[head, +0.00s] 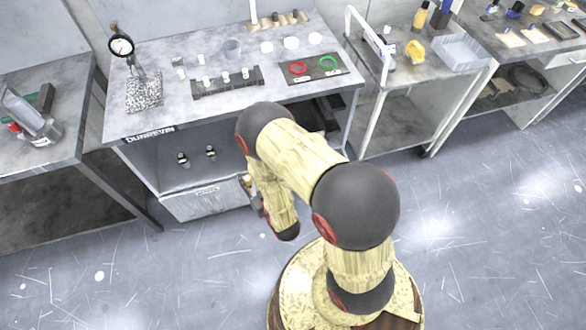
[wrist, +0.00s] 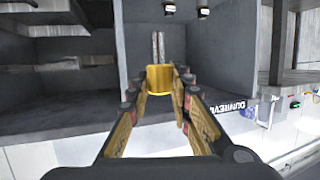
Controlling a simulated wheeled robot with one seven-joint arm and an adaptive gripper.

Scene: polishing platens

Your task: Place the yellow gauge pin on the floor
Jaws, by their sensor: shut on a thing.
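The yellow gauge pin (wrist: 160,79) is between my gripper's fingertips in the wrist view. It has a wide yellow body with slim silver metal rising from it. My gripper (wrist: 161,88) is shut on the yellow body, with a finger on each side. In the head view my gripper (head: 250,190) is small and partly hidden by my arm, in front of the workbench's lower opening. The pin is hard to make out there. The grey floor (head: 200,275) spreads in front of the benches, below my gripper.
The workbench (head: 185,130) holds a dial gauge (head: 121,46), a dark rack (head: 227,83) and a mat with red and green rings (head: 312,67). Two small dark-and-white items (head: 183,158) stand on its lower shelf. Open floor lies left and right of my base.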

